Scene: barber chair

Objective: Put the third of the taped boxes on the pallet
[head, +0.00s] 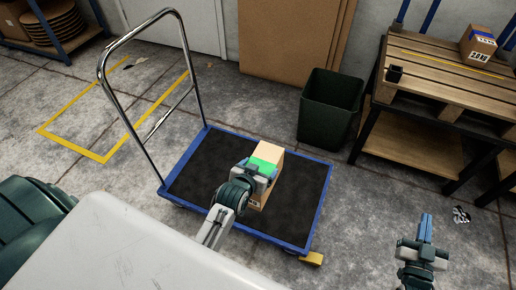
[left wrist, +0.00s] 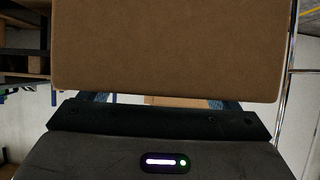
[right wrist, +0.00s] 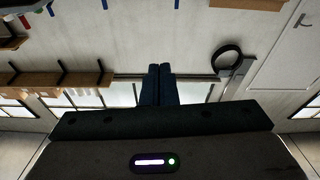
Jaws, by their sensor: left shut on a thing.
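A cardboard box with a green tape band (head: 267,153) is at the middle of the trolley. My left gripper (head: 257,173) is shut on this box; whether the box rests on the deck or hangs just above it, I cannot tell. In the left wrist view, the box's plain brown face (left wrist: 165,50) fills the upper part. The wooden pallet (head: 440,66) lies on a bench at the right. Another taped box (head: 479,45), with blue-and-white marks, stands at its far right end. My right gripper (head: 425,228) is empty, its fingers (right wrist: 161,84) together, over the floor at lower right.
The trolley has a blue frame (head: 320,205), a black deck and a chrome handle (head: 141,118) on its left. A dark green bin (head: 330,108) stands between trolley and bench. Floor before the bench is mostly clear.

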